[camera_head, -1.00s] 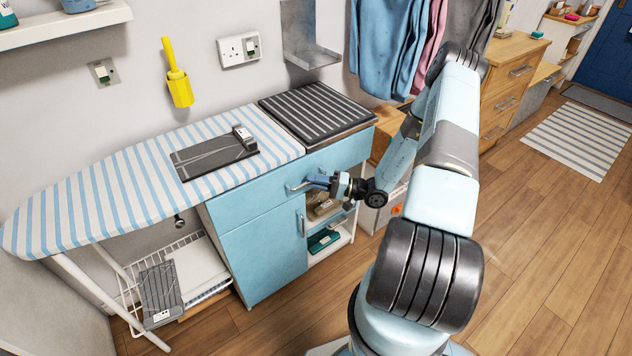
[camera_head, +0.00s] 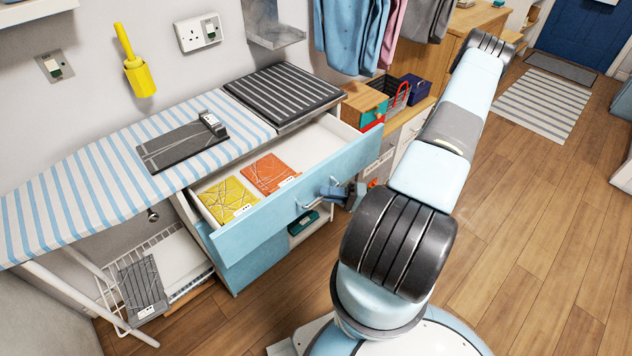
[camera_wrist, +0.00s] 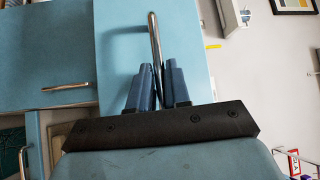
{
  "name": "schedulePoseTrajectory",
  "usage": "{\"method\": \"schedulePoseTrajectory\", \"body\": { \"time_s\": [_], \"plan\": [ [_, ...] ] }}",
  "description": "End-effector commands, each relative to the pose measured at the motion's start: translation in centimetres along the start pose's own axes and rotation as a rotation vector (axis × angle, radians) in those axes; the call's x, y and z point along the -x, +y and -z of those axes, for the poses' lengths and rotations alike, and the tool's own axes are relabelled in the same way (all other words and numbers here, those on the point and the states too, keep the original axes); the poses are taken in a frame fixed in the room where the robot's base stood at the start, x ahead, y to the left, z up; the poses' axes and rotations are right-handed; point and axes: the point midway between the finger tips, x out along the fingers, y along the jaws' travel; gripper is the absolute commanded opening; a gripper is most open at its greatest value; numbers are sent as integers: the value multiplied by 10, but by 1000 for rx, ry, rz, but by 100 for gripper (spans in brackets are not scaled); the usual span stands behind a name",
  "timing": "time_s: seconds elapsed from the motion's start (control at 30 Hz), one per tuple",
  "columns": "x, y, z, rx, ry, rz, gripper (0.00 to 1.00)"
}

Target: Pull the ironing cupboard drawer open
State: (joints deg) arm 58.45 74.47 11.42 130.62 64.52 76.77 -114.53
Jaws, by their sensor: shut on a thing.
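The blue ironing cupboard drawer (camera_head: 270,222) stands well out from the cupboard, its white inside showing. A yellow patterned item (camera_head: 228,200) and an orange patterned item (camera_head: 270,173) lie in it. My gripper (camera_head: 328,196) is at the drawer front's right part, shut on the metal bar handle. In the wrist view, the two blue fingers (camera_wrist: 158,88) close around the lower part of the handle (camera_wrist: 154,42). The drawer front (camera_wrist: 185,70) fills the middle behind them. Part of my gripper is hidden by my arm in the head view.
The striped ironing board (camera_head: 90,195) covers the left, with a dark flat item (camera_head: 175,147) on it. A ribbed black mat (camera_head: 283,95) lies on the cupboard top. Wooden floor (camera_head: 520,240) is free at right. A wire rack (camera_head: 120,285) stands below the board.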

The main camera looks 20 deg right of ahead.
Motion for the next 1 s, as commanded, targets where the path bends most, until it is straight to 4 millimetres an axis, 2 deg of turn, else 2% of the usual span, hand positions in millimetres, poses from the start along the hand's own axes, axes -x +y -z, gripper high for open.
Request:
{"method": "schedulePoseTrajectory", "body": {
  "time_s": [0.1, 0.3, 0.77, 0.8, 1.0],
  "plan": [
    [13, 0, -14, -5, -1, -10, 0],
    [25, -3, -26, -4, -3, -10, 0],
    [27, -4, -29, -4, -6, -10, 0],
    [27, -3, -29, -4, -6, -10, 20],
    [27, -5, -28, -2, -5, -7, 38]
  ]
}}
